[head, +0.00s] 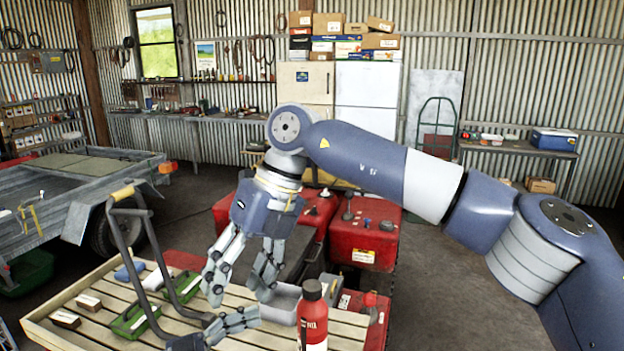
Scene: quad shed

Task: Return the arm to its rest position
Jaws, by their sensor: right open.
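My right arm reaches in from the right side of the head view, bent at the elbow, with its hand pointing down. My right gripper (239,298) is open and empty, its fingers spread above the slatted wooden bench top (80,334).
A red bottle (312,318) stands at the bench's front right, near the right gripper. A grey tray (283,303), green trays (135,321) and small blocks (65,318) lie on the bench. A trailer (75,185) is at left.

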